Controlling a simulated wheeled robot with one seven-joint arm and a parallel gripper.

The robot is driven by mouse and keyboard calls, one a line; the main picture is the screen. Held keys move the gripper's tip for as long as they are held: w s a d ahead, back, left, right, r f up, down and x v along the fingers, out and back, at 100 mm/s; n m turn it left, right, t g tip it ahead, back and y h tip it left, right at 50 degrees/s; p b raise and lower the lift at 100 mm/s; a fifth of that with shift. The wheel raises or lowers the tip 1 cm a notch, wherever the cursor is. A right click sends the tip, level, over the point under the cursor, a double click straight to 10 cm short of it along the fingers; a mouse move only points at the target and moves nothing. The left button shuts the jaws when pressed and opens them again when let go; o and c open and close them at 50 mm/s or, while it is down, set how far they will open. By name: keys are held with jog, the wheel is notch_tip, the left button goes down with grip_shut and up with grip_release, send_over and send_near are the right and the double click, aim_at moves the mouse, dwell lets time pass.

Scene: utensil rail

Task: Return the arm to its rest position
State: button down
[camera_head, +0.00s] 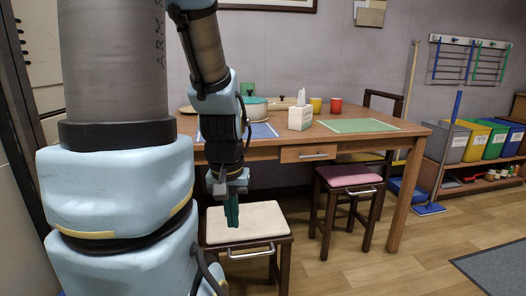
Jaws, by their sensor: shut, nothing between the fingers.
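My gripper (231,211) hangs at the end of my arm, left of the middle of the picture. Its green fingers point down and are together, with nothing between them. It shows in front of the table's front edge and over the cream seat of the near stool (246,224). I cannot tell how far the fingertips are above the seat. My arm hides the left part of the table and the wall behind it.
The wooden table (385,148) carries a tissue box (300,117), a green mat (358,126), a blue mat (263,131), a teal pot (254,108), a yellow cup (316,105) and a red cup (336,105). A pink-seated stool (349,175) stands to the right. Floor at right front is clear around a grey mat (497,268).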

notch_tip(320, 180, up, 26)
jog(key=p, duration=2.4)
jog(key=shift+w+r+p, duration=0.15)
jog(key=shift+p, duration=0.25)
